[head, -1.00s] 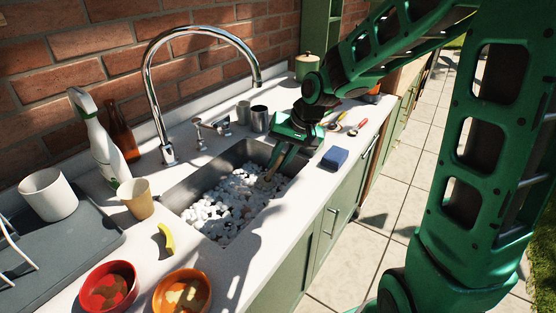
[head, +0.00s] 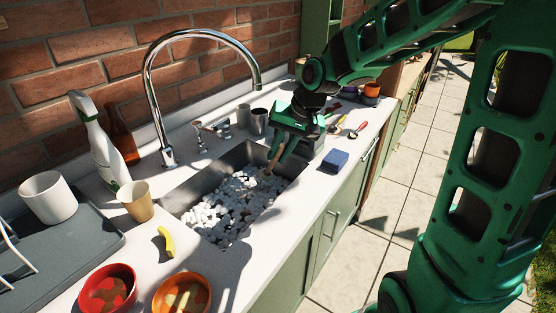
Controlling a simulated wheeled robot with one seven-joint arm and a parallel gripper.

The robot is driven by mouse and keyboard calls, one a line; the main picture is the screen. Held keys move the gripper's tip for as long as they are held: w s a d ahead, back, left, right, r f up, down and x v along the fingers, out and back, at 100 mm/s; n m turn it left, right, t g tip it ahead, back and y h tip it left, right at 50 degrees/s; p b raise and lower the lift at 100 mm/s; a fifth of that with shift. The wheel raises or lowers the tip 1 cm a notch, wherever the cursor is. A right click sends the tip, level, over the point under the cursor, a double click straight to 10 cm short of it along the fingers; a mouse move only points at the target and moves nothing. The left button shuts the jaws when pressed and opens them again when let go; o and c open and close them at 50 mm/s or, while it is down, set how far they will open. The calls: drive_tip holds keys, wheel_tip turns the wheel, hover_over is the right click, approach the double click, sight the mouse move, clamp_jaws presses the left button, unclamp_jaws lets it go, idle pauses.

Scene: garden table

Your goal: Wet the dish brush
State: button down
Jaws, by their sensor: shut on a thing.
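My gripper (head: 278,155) hangs over the right end of the sink (head: 190,192) in the head view, fingers pointing down. It is shut on a thin tan piece, which looks like the dish brush (head: 268,169). The brush's lower end meets the white foam (head: 235,205) that fills the basin; whether its head is under the foam is hidden. The chrome faucet (head: 152,85) arches over the sink from the back, its spout left of my gripper. No water stream shows.
A blue sponge (head: 335,160) lies on the counter right of the sink. Metal cups (head: 259,121) stand behind it. A tan cup (head: 136,201), spray bottle (head: 103,140), yellow peel (head: 166,241), red bowl (head: 107,290) and orange bowl (head: 181,293) stand left and in front.

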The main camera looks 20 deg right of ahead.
wheel_tip(320, 180, up, 11)
drive_tip(key=shift+r, duration=0.15)
idle(0.7)
idle(0.7)
